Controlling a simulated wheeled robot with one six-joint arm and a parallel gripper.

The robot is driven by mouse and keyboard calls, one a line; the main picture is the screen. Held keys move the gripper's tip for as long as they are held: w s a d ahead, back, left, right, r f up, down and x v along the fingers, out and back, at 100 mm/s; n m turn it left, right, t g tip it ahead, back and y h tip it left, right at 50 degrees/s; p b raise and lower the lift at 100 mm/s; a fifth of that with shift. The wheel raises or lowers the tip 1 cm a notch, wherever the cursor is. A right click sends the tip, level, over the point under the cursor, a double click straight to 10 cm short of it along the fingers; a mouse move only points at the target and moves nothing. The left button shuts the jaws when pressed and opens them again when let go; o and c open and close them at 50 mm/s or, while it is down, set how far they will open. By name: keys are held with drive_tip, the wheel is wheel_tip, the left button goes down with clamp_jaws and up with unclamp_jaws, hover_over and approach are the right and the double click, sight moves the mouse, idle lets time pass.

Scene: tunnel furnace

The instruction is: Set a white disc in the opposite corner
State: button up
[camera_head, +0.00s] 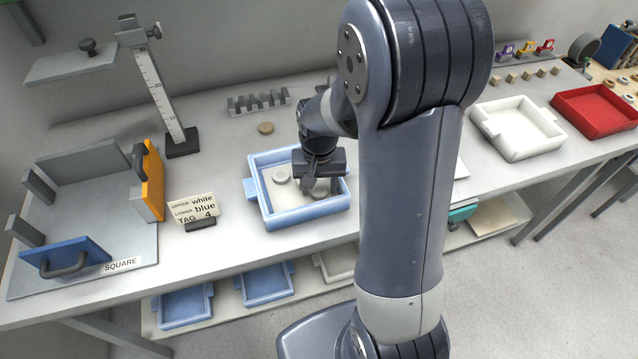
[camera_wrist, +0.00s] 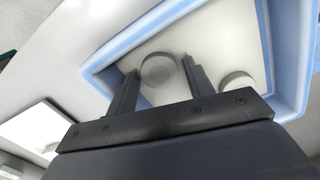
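The light-blue tray (camera_head: 262,205) stands on the bench in the head view, and its blue rim (camera_wrist: 262,30) shows in the wrist view. One pale disc (camera_head: 281,174) lies in its back left part. Another pale disc (camera_head: 321,187) lies under my gripper (camera_head: 316,186), partly hidden by it. In the wrist view, one disc (camera_wrist: 160,70) sits between the two fingertips of my gripper (camera_wrist: 160,66), with narrow gaps at its sides. A second whitish disc (camera_wrist: 238,81) lies to the right, outside the fingers. The gripper looks open and reaches down into the tray.
A sign (camera_head: 193,207) reads upper white, lower blue, tag 4. A fixture marked SQUARE (camera_head: 110,230) stands at left. A tan disc (camera_head: 266,128) and a slotted rack (camera_head: 258,102) lie behind the tray. White (camera_head: 520,130) and red (camera_head: 598,112) trays stand at right.

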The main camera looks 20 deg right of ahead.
drive_tip(key=shift+o, duration=1.1)
wheel_tip(320, 180, up, 11)
drive_tip(key=p, duration=0.8)
drive_tip(key=shift+f, duration=0.1)
